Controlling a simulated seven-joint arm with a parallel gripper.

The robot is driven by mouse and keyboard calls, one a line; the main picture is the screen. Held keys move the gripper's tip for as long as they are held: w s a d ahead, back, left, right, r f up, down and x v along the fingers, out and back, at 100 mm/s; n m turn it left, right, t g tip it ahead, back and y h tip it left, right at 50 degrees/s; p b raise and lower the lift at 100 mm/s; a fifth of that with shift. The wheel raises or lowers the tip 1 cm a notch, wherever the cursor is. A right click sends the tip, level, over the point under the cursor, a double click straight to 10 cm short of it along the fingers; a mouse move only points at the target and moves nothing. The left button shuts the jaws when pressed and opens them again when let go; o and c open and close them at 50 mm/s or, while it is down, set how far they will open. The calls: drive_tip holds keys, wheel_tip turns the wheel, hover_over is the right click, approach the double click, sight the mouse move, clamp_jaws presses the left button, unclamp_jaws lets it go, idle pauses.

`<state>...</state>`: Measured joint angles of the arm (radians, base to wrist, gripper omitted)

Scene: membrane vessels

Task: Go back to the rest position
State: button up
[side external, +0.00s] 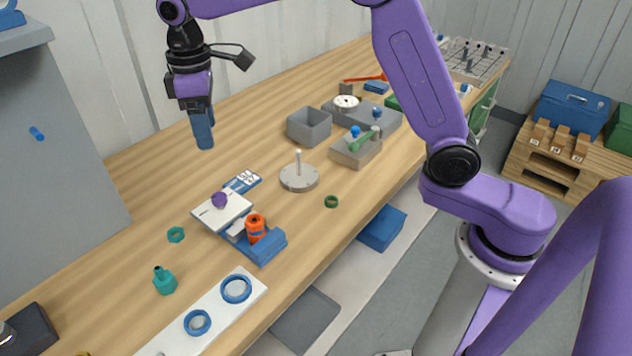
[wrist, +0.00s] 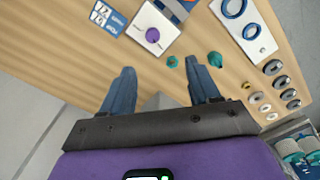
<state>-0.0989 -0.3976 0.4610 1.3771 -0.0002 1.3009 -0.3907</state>
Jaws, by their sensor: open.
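My gripper (side external: 203,134) hangs high over the left back part of the wooden bench, fingers pointing down. In the wrist view my gripper (wrist: 163,88) shows two blue fingers spread wide apart with nothing between them. Below and in front of it stands a white plate with a purple knob (side external: 219,200), beside an orange-red part (side external: 256,226) on a blue base. A teal bottle (side external: 164,281) and a teal ring nut (side external: 176,234) stand apart on the bench, clear of the gripper.
A white board with blue rings (side external: 236,289) lies at the front edge. A grey disc with a peg (side external: 299,178), a grey bin (side external: 309,127) and a grey block (side external: 356,150) stand further right. A grey cabinet (side external: 55,150) rises at left. The bench under the gripper is clear.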

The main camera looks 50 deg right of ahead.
drive_tip(key=s+d+f, duration=0.1)
drive_tip(key=s+d, duration=0.4)
drive_tip(key=s, duration=0.6)
drive_tip(key=s+d+f+n, duration=0.1)
drive_tip(key=s+d, duration=0.4)
drive_tip(key=s, duration=0.6)
drive_tip(key=s+d+f+n, duration=0.1)
drive_tip(key=s+d+f, duration=0.2)
drive_tip(key=s, duration=0.9)
drive_tip(key=d, duration=0.3)
drive_tip(key=shift+f, duration=0.2)
